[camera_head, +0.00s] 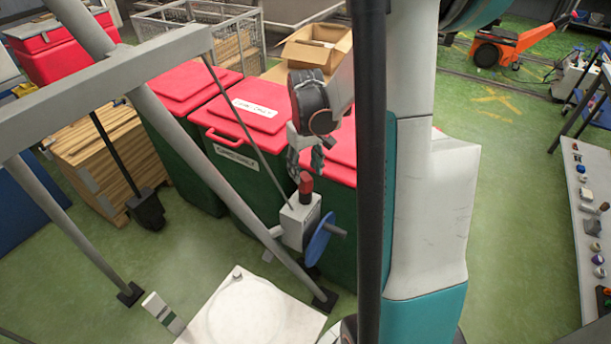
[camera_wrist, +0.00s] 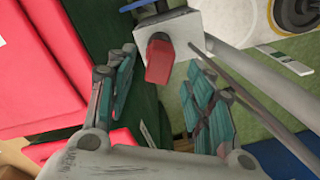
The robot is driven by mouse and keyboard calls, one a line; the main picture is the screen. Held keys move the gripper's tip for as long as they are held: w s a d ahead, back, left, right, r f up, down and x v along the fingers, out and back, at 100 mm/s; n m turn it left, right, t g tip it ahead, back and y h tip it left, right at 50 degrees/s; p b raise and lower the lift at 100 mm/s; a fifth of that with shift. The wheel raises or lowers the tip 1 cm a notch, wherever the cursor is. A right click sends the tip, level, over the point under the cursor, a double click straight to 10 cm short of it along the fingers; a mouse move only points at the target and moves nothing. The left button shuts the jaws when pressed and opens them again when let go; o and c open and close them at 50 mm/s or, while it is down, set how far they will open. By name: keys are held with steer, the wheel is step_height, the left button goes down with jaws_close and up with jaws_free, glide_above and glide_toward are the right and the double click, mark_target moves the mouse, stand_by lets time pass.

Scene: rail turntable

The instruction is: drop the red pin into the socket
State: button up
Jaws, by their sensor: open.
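The red pin (camera_head: 306,183) stands upright at the top of a pale grey box on a post (camera_head: 297,222). It also shows in the wrist view (camera_wrist: 160,60), against the box's white top face (camera_wrist: 170,28). My gripper (camera_head: 305,152) is just above the pin and open. In the wrist view my gripper (camera_wrist: 162,62) has its teal fingers spread on both sides of the pin, with a gap to each. The socket's opening is not visible; I cannot tell how deep the pin sits in the box.
A blue handwheel (camera_head: 319,238) sits on the box's side. Red-lidded green bins (camera_head: 240,125) stand close behind. A slanted grey rail (camera_head: 215,185) passes the box on its left. A white turntable plate (camera_head: 245,310) lies below. Green floor (camera_head: 500,200) is open to the right.

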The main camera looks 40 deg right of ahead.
step_height(320, 180, up, 8)
steer(key=shift+f, duration=0.1)
stand_by(0.7)
